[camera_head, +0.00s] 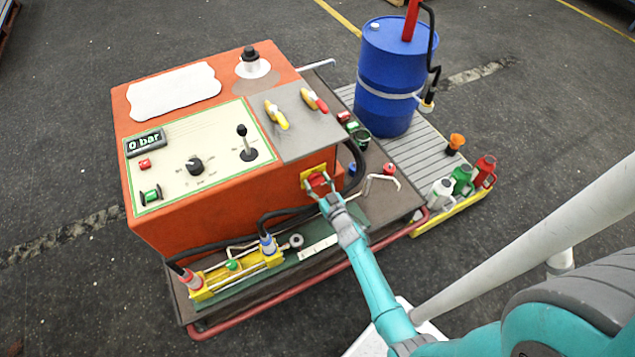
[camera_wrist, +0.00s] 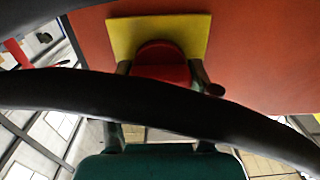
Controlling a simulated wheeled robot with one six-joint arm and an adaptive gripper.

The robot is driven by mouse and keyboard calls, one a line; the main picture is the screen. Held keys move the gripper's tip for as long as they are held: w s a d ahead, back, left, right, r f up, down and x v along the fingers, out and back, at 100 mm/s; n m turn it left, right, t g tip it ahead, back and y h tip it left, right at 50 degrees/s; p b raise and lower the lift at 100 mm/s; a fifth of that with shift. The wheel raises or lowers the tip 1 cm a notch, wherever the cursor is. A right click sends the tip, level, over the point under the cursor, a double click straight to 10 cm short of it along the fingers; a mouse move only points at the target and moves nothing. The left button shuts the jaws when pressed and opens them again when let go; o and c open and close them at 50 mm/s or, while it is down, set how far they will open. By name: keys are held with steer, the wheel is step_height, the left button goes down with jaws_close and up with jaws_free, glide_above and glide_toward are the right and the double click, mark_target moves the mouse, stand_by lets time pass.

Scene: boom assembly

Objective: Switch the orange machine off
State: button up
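The orange machine (camera_head: 221,213) stands on a low cart. Its display (camera_head: 146,143) reads "0 bar". A red rotary switch (camera_head: 318,182) sits on a yellow plate (camera_head: 309,175) on its front side, near the right corner. In the wrist view, the red switch (camera_wrist: 161,65) stands out from the yellow plate (camera_wrist: 120,35). My gripper (camera_head: 324,190) reaches it from the front, with one finger on each side. The fingers appear to be closed against the switch. In the wrist view, a black hose crosses in front of my gripper (camera_wrist: 161,75) and hides part of the fingers.
Black hoses (camera_head: 290,213) run along the machine's front to a yellow cylinder unit (camera_head: 235,273). The cart has a red rail (camera_head: 300,283). A blue drum (camera_head: 392,85) and several coloured bottles (camera_head: 463,180) stand to the right. Levers (camera_head: 277,115) are on top of the machine.

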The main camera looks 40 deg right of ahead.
steer(key=shift+n, duration=0.3)
steer(key=n, duration=0.4)
steer(key=shift+a, duration=0.1)
steer(key=n, duration=0.5)
steer(key=shift+w, duration=0.1)
steer(key=n, duration=0.4)
steer(key=shift+a+f, duration=0.1)
steer(key=shift+n, duration=2.1)
steer(key=shift+f, duration=0.1)
steer(key=o, duration=1.2)
steer(key=shift+c, duration=0.2)
